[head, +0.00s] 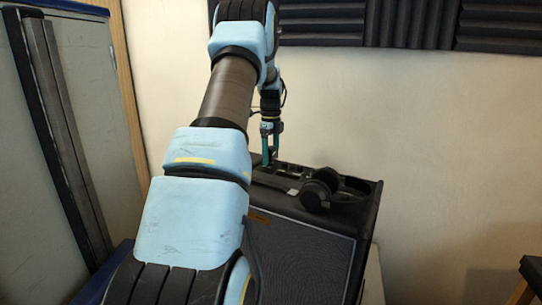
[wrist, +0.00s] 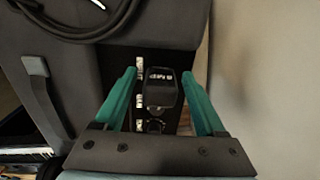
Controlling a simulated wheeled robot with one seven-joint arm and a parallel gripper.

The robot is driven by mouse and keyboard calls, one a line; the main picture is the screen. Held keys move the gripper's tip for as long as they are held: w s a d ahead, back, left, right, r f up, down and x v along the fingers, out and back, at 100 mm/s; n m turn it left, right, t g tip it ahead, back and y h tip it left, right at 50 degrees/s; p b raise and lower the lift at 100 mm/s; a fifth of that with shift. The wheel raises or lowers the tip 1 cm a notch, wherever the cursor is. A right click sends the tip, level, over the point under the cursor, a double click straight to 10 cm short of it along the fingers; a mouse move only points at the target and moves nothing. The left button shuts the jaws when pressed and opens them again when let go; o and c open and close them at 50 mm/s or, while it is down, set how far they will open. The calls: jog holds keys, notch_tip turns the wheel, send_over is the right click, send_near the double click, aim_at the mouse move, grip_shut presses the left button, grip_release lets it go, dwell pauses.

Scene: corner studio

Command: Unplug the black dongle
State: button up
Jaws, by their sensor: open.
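The black dongle (wrist: 160,90) is a small dark block with pale markings, set among the connectors on top of the black speaker-like cabinet (head: 300,250). In the wrist view my gripper (wrist: 159,73) is open, with one teal finger on each side of the dongle. Gaps show between the dongle and both fingers, so it is not gripped. In the head view my gripper (head: 269,157) points down at the back left of the cabinet's top. I cannot make out the dongle there.
Several pale connectors (wrist: 138,100) line the recess left of the dongle. A wall (wrist: 260,80) stands close on the right in the wrist view.

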aim_at(271, 147)
jog(key=shift+c, duration=0.4)
grip_shut()
dwell(0.6)
jog(key=shift+r+p, duration=0.2)
jog(key=shift+p, duration=0.1)
jog(key=shift+r+p, duration=2)
jog(key=shift+r, duration=0.85)
